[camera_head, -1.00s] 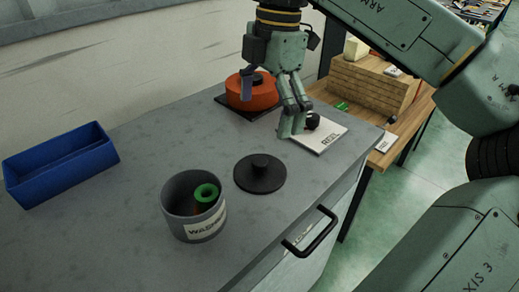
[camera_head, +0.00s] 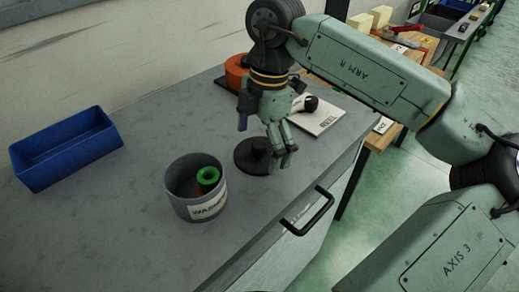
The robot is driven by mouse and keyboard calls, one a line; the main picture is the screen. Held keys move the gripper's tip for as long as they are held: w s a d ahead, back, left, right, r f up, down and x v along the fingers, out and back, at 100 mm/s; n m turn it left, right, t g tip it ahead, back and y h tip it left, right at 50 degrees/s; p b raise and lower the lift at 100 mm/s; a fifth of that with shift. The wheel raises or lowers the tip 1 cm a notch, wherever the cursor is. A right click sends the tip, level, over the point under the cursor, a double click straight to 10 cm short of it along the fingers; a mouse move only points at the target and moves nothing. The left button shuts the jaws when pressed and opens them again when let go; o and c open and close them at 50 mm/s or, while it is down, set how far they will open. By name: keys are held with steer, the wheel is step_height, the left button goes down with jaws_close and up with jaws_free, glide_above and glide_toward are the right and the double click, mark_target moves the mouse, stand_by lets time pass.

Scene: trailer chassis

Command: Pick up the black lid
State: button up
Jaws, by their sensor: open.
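The black lid (camera_head: 249,156) is a round disc with a raised knob in its middle. It lies flat on the grey worktop, right of the grey pot. My gripper (camera_head: 265,142) points down over the lid, its fingers apart and holding nothing. The fingers cover part of the lid's right side. I cannot tell how high the fingertips are above the lid.
A grey labelled pot (camera_head: 196,190) with a green ring inside stands left of the lid. A blue tray (camera_head: 66,150) is at the left. An orange pot (camera_head: 235,72) and a white labelled plate (camera_head: 318,118) sit behind my gripper. A black handle (camera_head: 312,213) juts from the cabinet front.

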steer(key=shift+c, duration=0.4)
steer(key=c, duration=2.1)
steer(key=shift+s+f, duration=0.1)
